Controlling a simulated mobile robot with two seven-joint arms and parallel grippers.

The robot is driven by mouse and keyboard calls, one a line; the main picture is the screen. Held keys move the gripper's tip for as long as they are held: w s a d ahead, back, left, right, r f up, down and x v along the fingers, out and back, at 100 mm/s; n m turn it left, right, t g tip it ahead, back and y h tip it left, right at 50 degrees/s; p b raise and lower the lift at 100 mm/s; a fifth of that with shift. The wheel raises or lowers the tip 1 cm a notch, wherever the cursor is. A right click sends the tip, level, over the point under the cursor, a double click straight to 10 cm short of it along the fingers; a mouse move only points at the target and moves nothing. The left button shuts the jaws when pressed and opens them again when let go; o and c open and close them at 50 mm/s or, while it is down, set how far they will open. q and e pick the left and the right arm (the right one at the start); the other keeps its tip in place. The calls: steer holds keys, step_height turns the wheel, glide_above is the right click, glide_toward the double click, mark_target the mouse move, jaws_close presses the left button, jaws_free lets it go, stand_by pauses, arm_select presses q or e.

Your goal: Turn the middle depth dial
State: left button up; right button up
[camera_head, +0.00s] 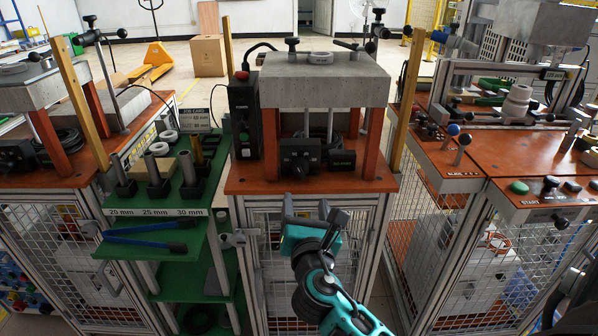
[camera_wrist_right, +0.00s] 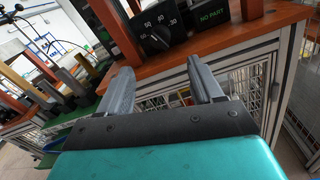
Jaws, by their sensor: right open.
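The middle depth dial (camera_head: 299,160) is a black knob on a black box at the front of the middle station's orange top. In the right wrist view the dial (camera_wrist_right: 158,36) shows a white pointer line and numbers such as 50, 60 and 30 around it. My right gripper (camera_head: 314,212) is teal with grey fingers, below and in front of the station's front edge. In the wrist view its fingers (camera_wrist_right: 158,72) are spread and empty, with the dial beyond the gap. They do not touch the dial. My left gripper is not in view.
A small display reading NO PART (camera_wrist_right: 212,16) stands right of the dial. A grey block (camera_head: 325,82) on orange posts overhangs the dial. A black control box (camera_head: 243,118) stands to the left. A green rack (camera_head: 160,195) with several posts lies further left.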

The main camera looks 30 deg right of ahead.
mark_target(301, 174)
steer(key=b+x, duration=0.1)
steer(key=x, duration=1)
steer(key=shift+w, duration=0.2)
steer(key=c, duration=1.1)
